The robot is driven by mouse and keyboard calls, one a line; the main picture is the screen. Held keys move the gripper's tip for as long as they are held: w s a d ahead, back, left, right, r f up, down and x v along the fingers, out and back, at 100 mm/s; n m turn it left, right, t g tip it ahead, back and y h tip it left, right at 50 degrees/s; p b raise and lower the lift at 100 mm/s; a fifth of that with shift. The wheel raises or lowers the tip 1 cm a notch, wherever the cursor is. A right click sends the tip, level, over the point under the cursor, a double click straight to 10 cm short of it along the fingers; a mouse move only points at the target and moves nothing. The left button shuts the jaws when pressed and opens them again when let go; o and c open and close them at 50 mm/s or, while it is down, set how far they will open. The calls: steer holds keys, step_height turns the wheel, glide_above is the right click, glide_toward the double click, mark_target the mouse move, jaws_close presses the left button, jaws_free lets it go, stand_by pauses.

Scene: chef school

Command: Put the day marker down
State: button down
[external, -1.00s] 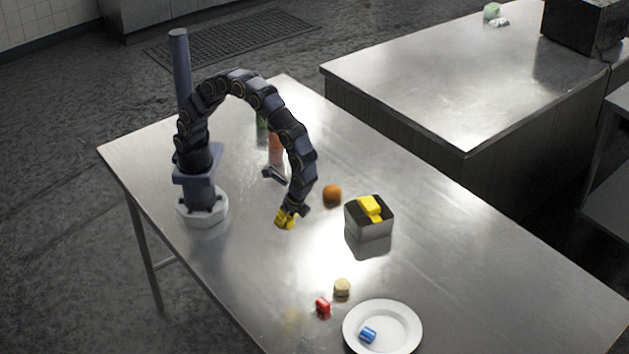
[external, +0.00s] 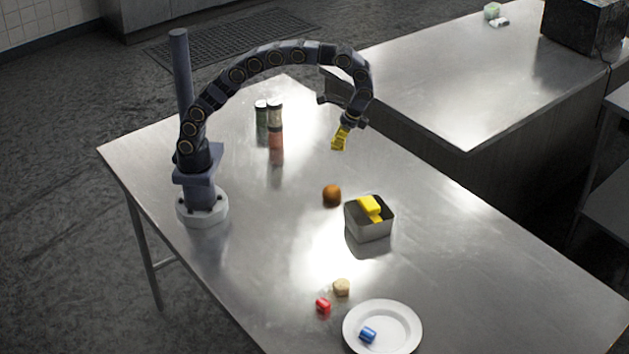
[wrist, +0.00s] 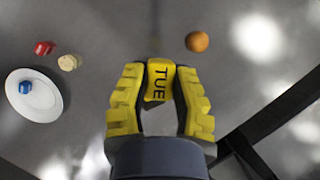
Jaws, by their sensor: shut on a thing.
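The day marker (wrist: 159,82) is a small yellow block with "TUE" in dark letters, seen close up in the wrist view. My gripper (wrist: 160,72) has yellow ridged fingers and is shut on it, one finger on each side. In the external view my gripper (external: 341,137) is raised above the far part of the steel table, with yellow at its tip. Fingers and marker are hard to tell apart there. The marker appears clear of the tabletop.
A square metal tin (external: 370,229) holds yellow pieces (external: 369,207). An orange ball-like thing (external: 332,194) lies beside it. A white plate (external: 407,341) with a blue piece (external: 368,335), a red piece (external: 323,306) and a beige piece (external: 341,287) are nearer. Jars (external: 275,115) stand behind. Table right of the tin is bare.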

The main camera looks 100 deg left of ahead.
steer(key=s+d+f+m+t+y, duration=0.25)
steer(key=s+f+m+t, duration=0.35)
steer(key=m, duration=0.7)
steer(key=s+d+f+m+t+y, duration=0.1)
steer(key=s+d+f+m+t, duration=0.2)
steer(key=f+m, duration=0.75)
steer(key=m+g, duration=0.1)
steer(key=m, duration=0.2)
glide_above(350, 241)
steer(key=s, duration=0.2)
steer(key=shift+h, duration=0.35)
steer(key=f, duration=0.6)
steer(key=shift+w+d+f, duration=0.15)
steer(key=shift+d+f, duration=0.05)
steer(key=shift+d, duration=0.05)
steer(key=shift+w+d+f, duration=0.1)
steer(key=shift+w+f, duration=0.35)
steer(key=shift+f, duration=1.6)
steer(key=c, duration=1)
jaws_free()
steer(key=shift+f, duration=0.1)
steer(key=shift+o, duration=0.2)
